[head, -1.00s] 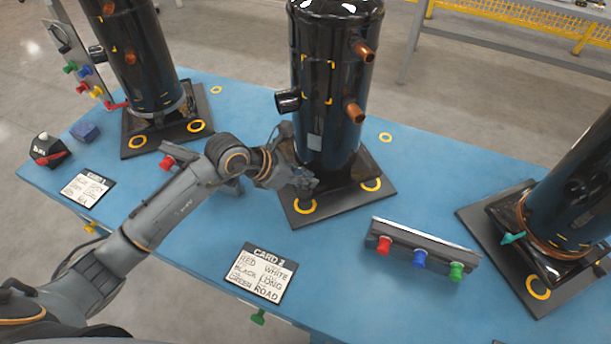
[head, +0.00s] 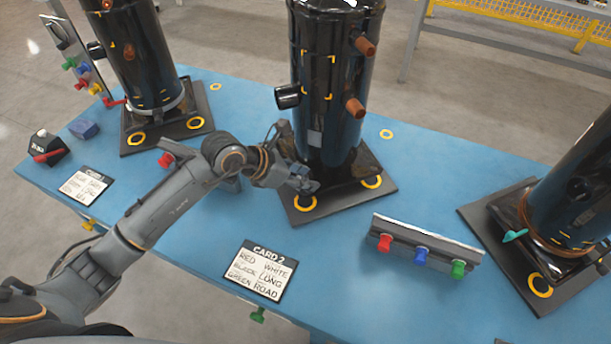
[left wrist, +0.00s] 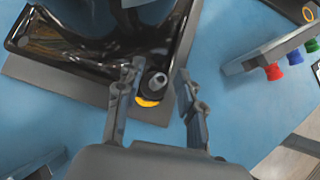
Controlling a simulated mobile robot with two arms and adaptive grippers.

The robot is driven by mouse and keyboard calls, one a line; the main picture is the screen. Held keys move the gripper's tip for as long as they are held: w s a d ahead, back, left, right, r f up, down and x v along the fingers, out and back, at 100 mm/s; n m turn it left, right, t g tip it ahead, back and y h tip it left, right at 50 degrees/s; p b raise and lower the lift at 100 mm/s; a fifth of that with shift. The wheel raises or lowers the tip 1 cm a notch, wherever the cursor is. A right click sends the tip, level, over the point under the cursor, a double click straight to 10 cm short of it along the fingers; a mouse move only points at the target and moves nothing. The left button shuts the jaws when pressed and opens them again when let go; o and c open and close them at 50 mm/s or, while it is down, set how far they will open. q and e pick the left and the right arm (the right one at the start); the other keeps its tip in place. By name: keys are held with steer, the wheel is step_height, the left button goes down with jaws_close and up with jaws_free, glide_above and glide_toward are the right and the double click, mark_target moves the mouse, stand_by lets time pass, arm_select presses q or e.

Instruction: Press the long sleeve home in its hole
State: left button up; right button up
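The middle black compressor (head: 333,95) stands on a dark base plate (head: 345,203) with yellow rings at its corners. My left gripper (head: 308,184) is low beside its foot, near the front-left ring (head: 305,202). In the left wrist view the gripper (left wrist: 160,70) is open, one finger on each side of a short dark sleeve with a grey top (left wrist: 155,82). A yellow ring (left wrist: 148,101) shows partly beneath the sleeve. How deep the sleeve sits in its hole cannot be told. In the head view the gripper hides it. My right gripper is not in view.
A rack with red, blue and green plugs (head: 425,246) stands right of the plate. Card 2 (head: 262,271) lies in front. Other compressors stand left (head: 140,60) and right (head: 575,195). The blue table (head: 340,280) is clear between the card and rack.

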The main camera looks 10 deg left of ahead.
arm_select(q)
steer(key=v, duration=1.1)
steer(key=shift+a, duration=0.1)
